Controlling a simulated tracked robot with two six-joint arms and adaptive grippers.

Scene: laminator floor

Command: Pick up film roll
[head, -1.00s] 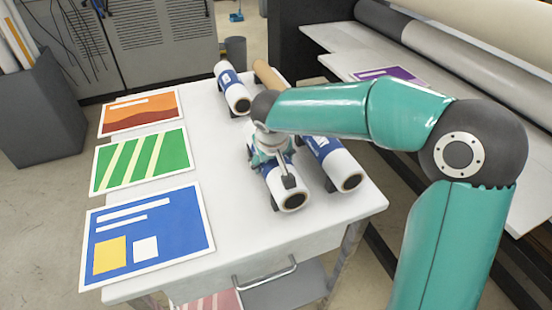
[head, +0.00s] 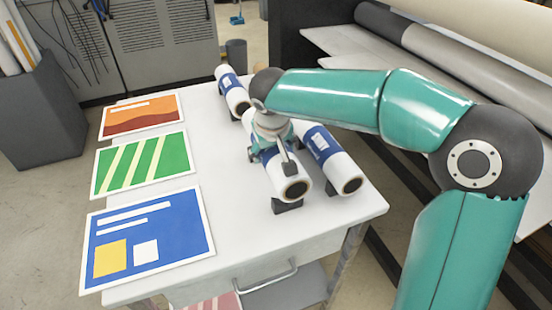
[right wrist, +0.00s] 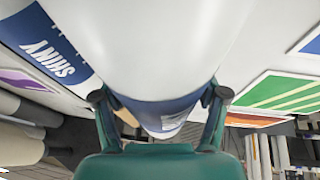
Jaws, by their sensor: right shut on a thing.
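A white film roll (head: 288,176) with a blue band and a dark-rimmed brown core sits near the front of the white table. My right gripper (head: 273,143) comes down from above and is shut around its middle. In the right wrist view the roll (right wrist: 150,45) fills the space between the fingers (right wrist: 160,97). The roll's front end is a little above a dark support block (head: 287,206). A second white roll (head: 343,176) with a blue label lies close on its right. A third roll (head: 232,90) lies at the back. My left gripper is not in view.
Orange (head: 142,116), green (head: 142,163) and blue (head: 150,236) prints lie along the left of the table (head: 240,240). The neighbouring roll's label (right wrist: 50,55) reads SHINY. A machine with large rollers (head: 450,55) stands at the right. The front middle of the table is clear.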

